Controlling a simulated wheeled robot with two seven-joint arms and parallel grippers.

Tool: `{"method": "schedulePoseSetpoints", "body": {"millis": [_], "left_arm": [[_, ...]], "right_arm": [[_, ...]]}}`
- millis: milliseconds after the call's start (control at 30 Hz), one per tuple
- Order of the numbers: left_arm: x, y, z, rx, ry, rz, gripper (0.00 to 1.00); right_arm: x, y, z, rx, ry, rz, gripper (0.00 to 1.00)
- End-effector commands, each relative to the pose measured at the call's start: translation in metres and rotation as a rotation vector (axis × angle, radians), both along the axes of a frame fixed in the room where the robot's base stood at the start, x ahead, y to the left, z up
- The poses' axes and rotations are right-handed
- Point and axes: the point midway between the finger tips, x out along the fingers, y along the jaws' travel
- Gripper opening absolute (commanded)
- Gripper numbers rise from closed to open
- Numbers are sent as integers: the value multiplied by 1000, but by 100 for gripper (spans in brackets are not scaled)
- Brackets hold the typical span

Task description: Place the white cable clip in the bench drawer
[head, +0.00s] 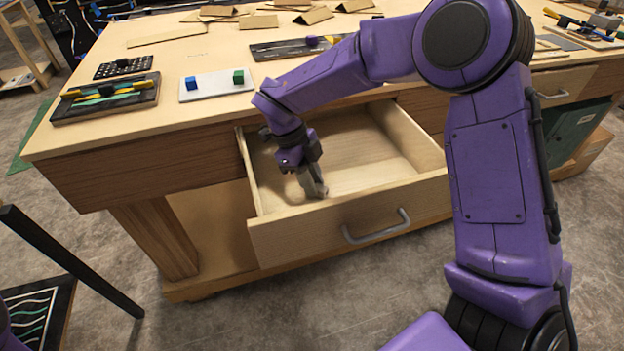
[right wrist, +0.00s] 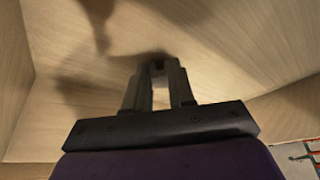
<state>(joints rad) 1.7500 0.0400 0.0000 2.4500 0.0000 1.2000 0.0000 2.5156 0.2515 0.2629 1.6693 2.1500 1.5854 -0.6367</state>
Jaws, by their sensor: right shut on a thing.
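My right gripper (head: 316,188) reaches down inside the open bench drawer (head: 347,216), close to the floor at its left front part. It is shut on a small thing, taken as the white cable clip. The clip is mostly hidden between the fingertips and its shape cannot be made out. In the right wrist view, the gripper (right wrist: 158,72) points at the drawer's wooden floor (right wrist: 215,40), with its shadow around the tips. The rest of the drawer looks empty. My left gripper is out of view.
The bench top (head: 150,60) carries a white board (head: 216,86) with blue and green blocks, a dark tray (head: 105,98) with yellow-handled tools, a black perforated plate (head: 123,67) and several cardboard pieces. The drawer's walls surround the right gripper.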

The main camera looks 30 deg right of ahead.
Motion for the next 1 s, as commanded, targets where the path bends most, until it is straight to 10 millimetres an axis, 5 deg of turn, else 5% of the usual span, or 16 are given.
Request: {"method": "schedulePoseSetpoints", "body": {"millis": [167, 200, 267, 633, 1000], "left_arm": [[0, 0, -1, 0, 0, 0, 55], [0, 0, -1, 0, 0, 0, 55], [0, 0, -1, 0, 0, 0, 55], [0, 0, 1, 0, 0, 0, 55], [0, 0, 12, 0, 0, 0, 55]], "right_arm": [[0, 0, -3, 0, 0, 1, 0], [0, 0, -3, 0, 0, 1, 34], [0, 0, -2, 0, 0, 1, 49], [3, 1, 7, 1, -3, 3, 49], [31, 19, 89, 0, -3, 2, 49]]}}
